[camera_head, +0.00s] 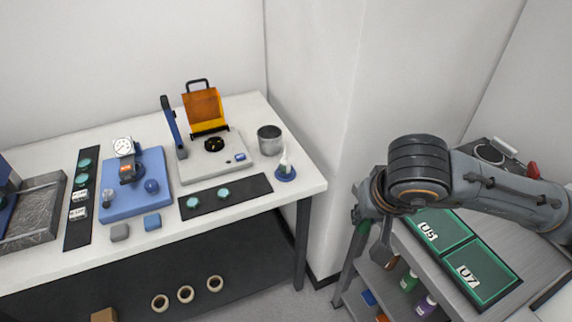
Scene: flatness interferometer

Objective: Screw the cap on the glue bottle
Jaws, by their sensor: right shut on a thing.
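A small bottle with a white pointed nozzle (286,159) stands upright in a round blue base (286,174) at the right end of the white table; I take it for the glue bottle. No cap can be made out on it or near it. My right gripper (372,238) points down, right of the white table and by the left edge of the grey bench. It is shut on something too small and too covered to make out. It is well apart from the bottle. My left gripper is not in view.
A metal cup (270,139) and an instrument with a raised orange cover (204,108) stand near the bottle. A black strip (252,186) holds teal discs. The grey bench (510,225) has green mats (438,233), with bottles on its shelf (409,281). A wall corner rises behind the gap.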

